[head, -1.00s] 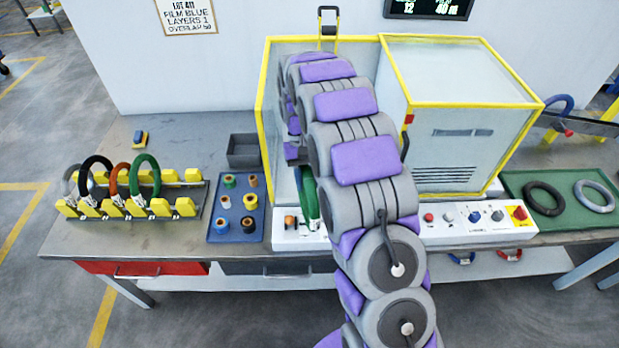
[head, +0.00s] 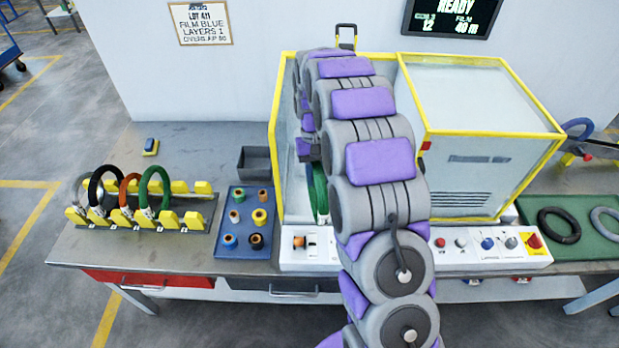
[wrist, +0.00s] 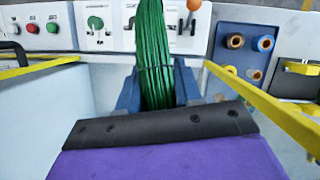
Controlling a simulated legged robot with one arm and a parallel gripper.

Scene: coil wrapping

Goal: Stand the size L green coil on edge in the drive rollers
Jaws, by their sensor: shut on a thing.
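A green coil (wrist: 155,55) stands on edge between the blue fingers of my gripper (wrist: 157,93) in the wrist view. My gripper is shut on it. In the head view a strip of this coil (head: 320,192) shows inside the yellow-framed machine's open left side, behind the front control panel. My arm hides the rest of it and most of the gripper. I cannot make out the drive rollers, or whether the coil touches them. Another green coil (head: 146,184) stands in the yellow-block rack at the left.
The yellow-framed machine (head: 480,133) has clear panels and edges close to my arm. Its control panel (head: 460,262) runs along the front. A blue tray (head: 246,251) of small spools and a grey bin (head: 242,162) stand to the left. Dark and grey coils lie on a green mat (head: 583,230) at right.

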